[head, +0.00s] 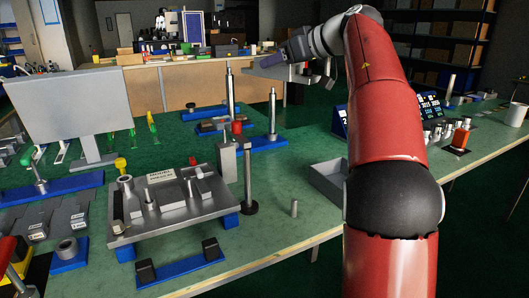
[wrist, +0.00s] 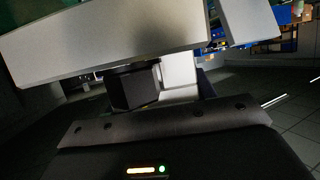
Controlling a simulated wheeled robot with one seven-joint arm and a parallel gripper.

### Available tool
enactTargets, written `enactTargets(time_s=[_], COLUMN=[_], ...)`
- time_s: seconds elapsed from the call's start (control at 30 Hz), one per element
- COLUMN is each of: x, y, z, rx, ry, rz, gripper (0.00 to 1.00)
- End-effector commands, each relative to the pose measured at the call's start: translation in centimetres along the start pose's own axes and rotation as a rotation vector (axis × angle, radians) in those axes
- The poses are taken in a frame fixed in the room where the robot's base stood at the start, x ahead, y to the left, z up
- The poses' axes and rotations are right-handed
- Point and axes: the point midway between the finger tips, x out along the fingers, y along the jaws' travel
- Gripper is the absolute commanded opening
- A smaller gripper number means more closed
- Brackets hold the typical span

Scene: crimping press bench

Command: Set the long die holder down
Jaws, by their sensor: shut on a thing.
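My gripper (head: 305,68) is raised at the far side of the bench, at the end of the red arm. It is shut on the long die holder (wrist: 105,42), a long pale grey block that crosses the top of the wrist view, slightly tilted. A black finger (wrist: 135,88) shows just below the block. In the head view only part of the held piece shows near the gripper, and its outline is hard to separate from the fingers. The holder is in the air, clear of the green bench top (head: 290,240).
A steel die plate (head: 150,228) stands front left, with a blue rail with two black blocks (head: 180,265) before it. Upright steel posts (head: 229,95) rise below and left of my gripper. A grey tray (head: 327,183) and a small pin (head: 294,208) stand right of centre.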

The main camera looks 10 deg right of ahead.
Motion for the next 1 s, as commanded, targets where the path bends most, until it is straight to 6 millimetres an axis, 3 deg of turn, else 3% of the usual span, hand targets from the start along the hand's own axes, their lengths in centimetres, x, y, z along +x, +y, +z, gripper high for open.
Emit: enactTargets(time_s=[0.27,0.6,1.0], x=[1.7,4.8,6.1], y=[-0.2,-0.2,-0.2], z=[4.2,11.9,15.0], rx=[0.005,0.002,0.0], ry=[0.002,0.001,0.001], rz=[-0.002,0.0,-0.001], gripper=[0.07,0.07,0.07])
